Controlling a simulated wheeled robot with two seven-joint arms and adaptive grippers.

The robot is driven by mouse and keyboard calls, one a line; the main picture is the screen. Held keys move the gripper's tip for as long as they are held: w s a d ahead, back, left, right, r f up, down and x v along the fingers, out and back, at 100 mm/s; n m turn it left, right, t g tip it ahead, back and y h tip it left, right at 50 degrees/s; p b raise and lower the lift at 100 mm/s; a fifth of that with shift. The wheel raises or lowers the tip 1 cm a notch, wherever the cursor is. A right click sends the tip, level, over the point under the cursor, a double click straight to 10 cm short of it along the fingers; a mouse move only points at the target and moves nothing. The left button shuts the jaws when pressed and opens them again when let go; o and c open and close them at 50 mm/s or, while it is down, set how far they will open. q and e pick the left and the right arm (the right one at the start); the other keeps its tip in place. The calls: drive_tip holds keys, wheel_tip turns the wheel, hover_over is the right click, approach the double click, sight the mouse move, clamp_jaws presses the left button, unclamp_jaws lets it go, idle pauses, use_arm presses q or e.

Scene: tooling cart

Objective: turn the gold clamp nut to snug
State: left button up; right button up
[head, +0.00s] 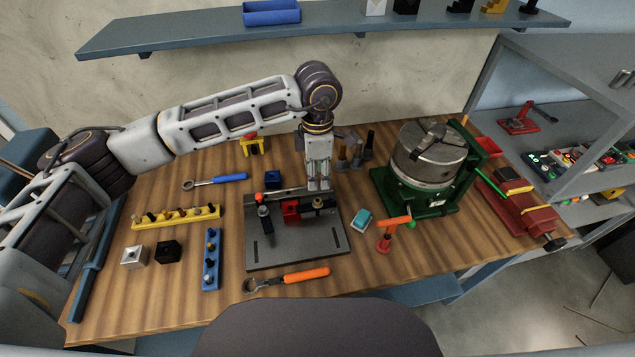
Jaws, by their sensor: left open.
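The dark grey fixture plate (297,248) lies on the wooden bench in the middle. It carries a red block (290,210), a dark post with an orange-red knob on its left, and a dark clamp on its right. A small gold piece, seemingly the clamp nut (319,203), shows on that right clamp, just below my left gripper. My left gripper (319,187) points straight down with its fingers open, its tips close above the gold piece. I cannot tell whether they touch or straddle it. My right gripper is not in view.
A green machine with a round metal chuck (428,155) stands right of the plate. An orange-handled wrench (287,279) lies in front, a blue-handled one (215,181) behind left. Yellow (177,217) and blue (211,259) racks stand left. A red vise (515,205) sits far right.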

use_arm(q)
drive_tip(key=shift+r, duration=1.05)
